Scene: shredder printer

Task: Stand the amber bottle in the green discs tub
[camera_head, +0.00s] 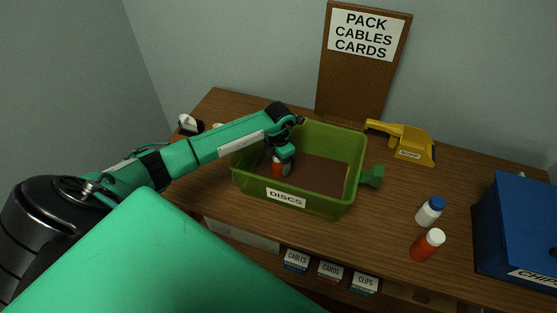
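The green tub (318,204), labelled DISCS, stands on the wooden table. My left arm reaches over its left wall, and my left gripper (284,162) points down inside the tub's left part. An orange-red bottle (277,169), apparently the amber one, is at the fingers inside the tub. It looks about upright, but its top is hidden by the gripper and its base by the tub's front wall. One dark finger shows beside it on the right; whether the fingers grip it is unclear. My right gripper is out of view.
A blue CHIPS box (515,225) is at far right. A yellow scoop (402,142) and a sign board (362,55) are behind.

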